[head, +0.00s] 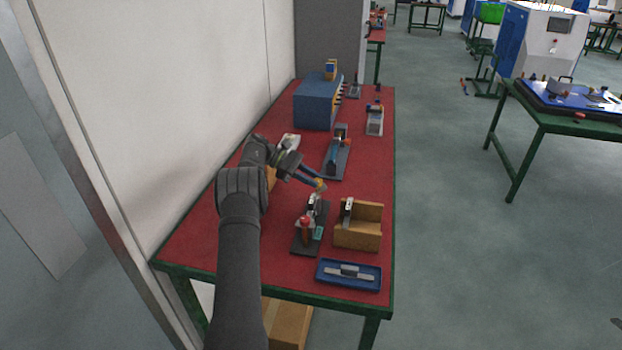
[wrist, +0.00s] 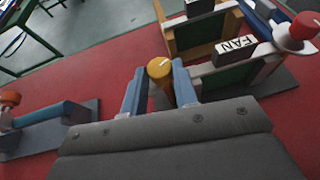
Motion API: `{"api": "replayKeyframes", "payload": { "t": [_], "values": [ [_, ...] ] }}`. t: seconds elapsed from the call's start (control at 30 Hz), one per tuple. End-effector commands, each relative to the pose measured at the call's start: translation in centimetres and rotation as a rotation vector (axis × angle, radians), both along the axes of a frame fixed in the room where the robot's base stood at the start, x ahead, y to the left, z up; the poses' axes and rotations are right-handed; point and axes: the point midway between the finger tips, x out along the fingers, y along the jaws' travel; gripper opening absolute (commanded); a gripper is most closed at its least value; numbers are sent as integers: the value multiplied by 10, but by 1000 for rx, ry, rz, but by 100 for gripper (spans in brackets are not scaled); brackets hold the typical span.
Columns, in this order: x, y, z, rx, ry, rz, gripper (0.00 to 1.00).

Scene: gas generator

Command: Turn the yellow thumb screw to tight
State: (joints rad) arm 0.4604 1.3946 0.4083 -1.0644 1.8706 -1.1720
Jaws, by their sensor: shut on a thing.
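The yellow thumb screw (wrist: 160,68) is a round knob with a white line on its top. In the wrist view it sits between the two blue fingers of my gripper (wrist: 161,88), which is shut on it. In the head view the yellow thumb screw (head: 320,184) shows small at the tips of my gripper (head: 318,186), beside the dark-based fixture (head: 297,240). The fixture carries a red knob (head: 304,224), and this red knob also shows in the wrist view (wrist: 305,24). The screw's lower part is mostly hidden by the fingers.
A wooden box (head: 358,238) stands right of the fixture and a blue tray (head: 348,287) lies in front. Another fixture (head: 337,160) and a blue box (head: 316,105) stand farther back. A white wall is on the left.

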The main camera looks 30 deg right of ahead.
Motion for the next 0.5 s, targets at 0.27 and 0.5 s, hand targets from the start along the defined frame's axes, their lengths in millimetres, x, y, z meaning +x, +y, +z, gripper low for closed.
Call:
{"api": "replayKeyframes", "payload": {
  "t": [0.27,0.5],
  "values": [
    [0,0,1,-1,1,-2,4],
    [0,0,0,-1,0,-1,49]
  ]
}}
